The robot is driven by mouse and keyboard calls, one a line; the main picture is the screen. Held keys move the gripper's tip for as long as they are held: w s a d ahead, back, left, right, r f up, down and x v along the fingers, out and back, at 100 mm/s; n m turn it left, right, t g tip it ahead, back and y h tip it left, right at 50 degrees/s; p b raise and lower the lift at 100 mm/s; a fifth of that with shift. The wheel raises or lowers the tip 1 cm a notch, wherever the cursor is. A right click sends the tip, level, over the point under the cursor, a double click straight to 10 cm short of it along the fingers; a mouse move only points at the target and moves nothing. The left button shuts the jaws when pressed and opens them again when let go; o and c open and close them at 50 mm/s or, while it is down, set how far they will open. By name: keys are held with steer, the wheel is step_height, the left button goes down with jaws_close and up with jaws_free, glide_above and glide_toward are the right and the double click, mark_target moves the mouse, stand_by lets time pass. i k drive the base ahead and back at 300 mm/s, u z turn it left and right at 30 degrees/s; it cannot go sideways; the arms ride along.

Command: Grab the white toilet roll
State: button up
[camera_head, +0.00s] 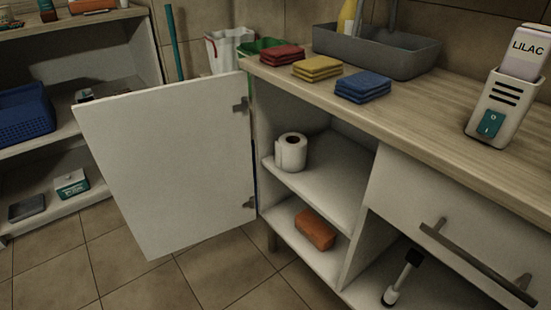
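The white toilet roll (291,153) stands upright on the upper shelf (325,178) inside the open vanity cabinet, near the shelf's left front edge. Its top hole faces up. My gripper is not in view.
The cabinet door (170,165) stands wide open to the left of the roll. An orange block (315,229) lies on the lower shelf. Folded red (282,54), yellow (317,68) and blue (363,87) cloths, a grey basin (375,50) and a white LILAC device (505,90) sit on the counter. A drawer handle (475,262) sticks out at right.

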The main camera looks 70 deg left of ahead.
mark_target(291, 148)
steer(key=z, duration=1.8)
steer(key=i, duration=0.6)
steer(key=u, duration=4.55)
steer(key=i, duration=0.4)
steer(key=u, duration=0.05)
steer(key=k, duration=0.4)
steer(key=u, duration=1.25)
steer(key=i, duration=0.6)
